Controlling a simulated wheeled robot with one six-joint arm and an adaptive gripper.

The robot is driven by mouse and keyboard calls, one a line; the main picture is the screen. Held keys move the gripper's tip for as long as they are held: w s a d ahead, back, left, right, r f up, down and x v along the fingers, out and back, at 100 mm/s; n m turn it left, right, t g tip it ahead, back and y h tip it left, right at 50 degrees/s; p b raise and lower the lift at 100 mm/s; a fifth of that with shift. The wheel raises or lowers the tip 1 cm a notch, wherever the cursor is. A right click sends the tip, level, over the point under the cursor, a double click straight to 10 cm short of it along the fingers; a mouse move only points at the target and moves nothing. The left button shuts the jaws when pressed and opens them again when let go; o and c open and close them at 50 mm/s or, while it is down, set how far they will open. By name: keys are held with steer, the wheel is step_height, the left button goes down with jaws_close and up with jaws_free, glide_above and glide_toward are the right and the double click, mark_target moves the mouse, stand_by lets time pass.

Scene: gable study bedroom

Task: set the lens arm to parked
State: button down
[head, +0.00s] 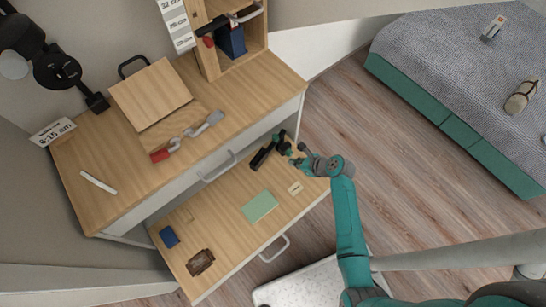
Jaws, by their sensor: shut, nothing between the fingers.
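A black jointed fixture (57,68), which looks like the lens arm, stands at the far left back of the desk. It has a round black disc with small pale marks and a pale round part (13,66) at the picture's left edge. Its upper end is cut off by the picture, and I cannot read its setting. My gripper (287,149) is shut and empty over the right back part of the open drawer, far to the right of this fixture. A black object (262,157) lies close beside its fingertips; I cannot tell whether they touch.
The open drawer (225,235) holds a green pad (260,206), a blue item (169,237) and a brown item (200,262).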

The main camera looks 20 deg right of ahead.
mark_target(266, 152)
steer(key=w+a+r+x, duration=0.1)
steer(key=r+x, duration=0.1)
steer(key=x, duration=0.9)
steer(key=shift+w, duration=0.4)
steer(key=shift+f, duration=0.1)
steer(key=shift+w+a, duration=1.4)
steer(key=shift+w, duration=0.1)
steer(key=shift+s, duration=0.1)
